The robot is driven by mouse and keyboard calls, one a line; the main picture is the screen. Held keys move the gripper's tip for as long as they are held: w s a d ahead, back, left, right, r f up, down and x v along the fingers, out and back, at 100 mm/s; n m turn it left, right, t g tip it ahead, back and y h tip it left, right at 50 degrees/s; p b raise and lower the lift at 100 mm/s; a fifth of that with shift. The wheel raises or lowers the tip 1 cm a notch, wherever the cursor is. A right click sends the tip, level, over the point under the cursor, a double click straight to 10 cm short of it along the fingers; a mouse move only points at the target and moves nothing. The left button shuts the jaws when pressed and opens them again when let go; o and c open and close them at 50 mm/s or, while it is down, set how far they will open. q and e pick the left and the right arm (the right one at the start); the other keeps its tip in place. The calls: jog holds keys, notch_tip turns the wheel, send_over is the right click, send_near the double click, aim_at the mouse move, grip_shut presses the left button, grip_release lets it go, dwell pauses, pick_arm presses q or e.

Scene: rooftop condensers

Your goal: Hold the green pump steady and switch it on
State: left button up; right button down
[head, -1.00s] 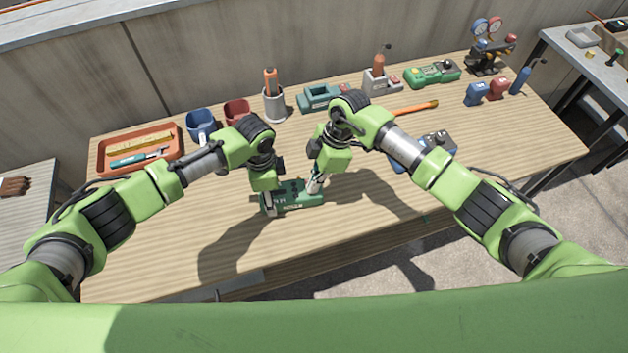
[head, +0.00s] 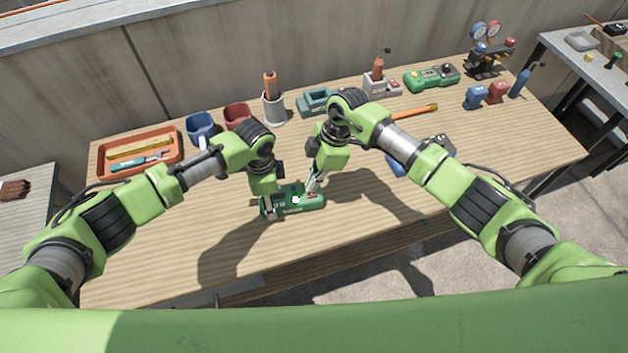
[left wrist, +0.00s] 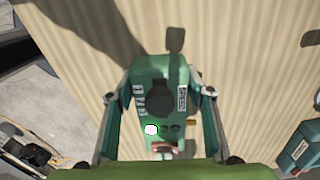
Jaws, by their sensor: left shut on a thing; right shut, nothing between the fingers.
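The green pump (head: 312,205) lies on the wooden table in front of me. My left gripper (head: 268,206) is shut on its left end; in the left wrist view its fingers stand on both sides of the pump body (left wrist: 160,68). That view shows a dark round knob (left wrist: 160,98), a "SPEED" label, a bright white lamp (left wrist: 151,130) beside two dark spots, and a red part (left wrist: 163,149) partly hidden at the bottom. The lamp also glows in the head view (head: 295,200). My right gripper (head: 311,190) is shut and empty, its tips just above the pump's right part.
An orange tray (head: 102,168) with tools, a blue cup (head: 200,125), a red cup (head: 237,113) and a grey holder (head: 274,108) stand at the back left. Blue and red blocks and a gauge stand (head: 487,60) are at the back right. The front table strip is mostly clear.

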jog(key=s+v, duration=0.3)
jog(key=v, duration=1)
jog(key=shift+a+r, duration=0.2)
jog(key=shift+r, duration=0.25)
pick_arm(q)
jog(key=o, duration=2.2)
jog(key=shift+c, duration=0.2)
jog(key=shift+r, duration=0.1)
pick_arm(e)
jog(key=shift+r, duration=0.1)
pick_arm(q)
notch_tip(320, 180, up, 9)
jog(key=p, duration=0.9)
pick_arm(e)
notch_tip(320, 180, up, 9)
